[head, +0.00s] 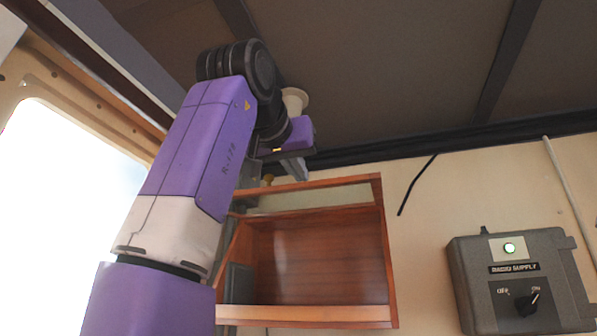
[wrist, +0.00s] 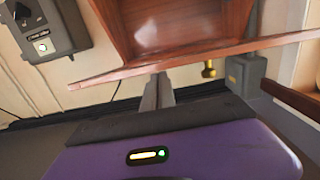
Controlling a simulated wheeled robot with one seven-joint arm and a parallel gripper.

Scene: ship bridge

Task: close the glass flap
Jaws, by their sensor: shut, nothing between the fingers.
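The glass flap (head: 315,199) is a wood-framed pale pane along the top of an open wooden cabinet (head: 388,255) in the head view. It looks swung up and out, seen at a steep angle. In the wrist view, which is upside down, the flap's wooden edge (wrist: 130,72) crosses in front of the cabinet (wrist: 190,40). My gripper (head: 302,172) is above the flap's outer edge in the head view. In the wrist view my gripper (wrist: 159,80) is shut and empty, its tips at that edge. I cannot tell whether they touch it.
A grey radio supply box (head: 520,275) with a lit green lamp is on the wall to the cabinet's right. A bright window (head: 65,200) is at the left. The dark ceiling (head: 400,70) is close above my arm. A brass knob (wrist: 208,69) shows near the flap.

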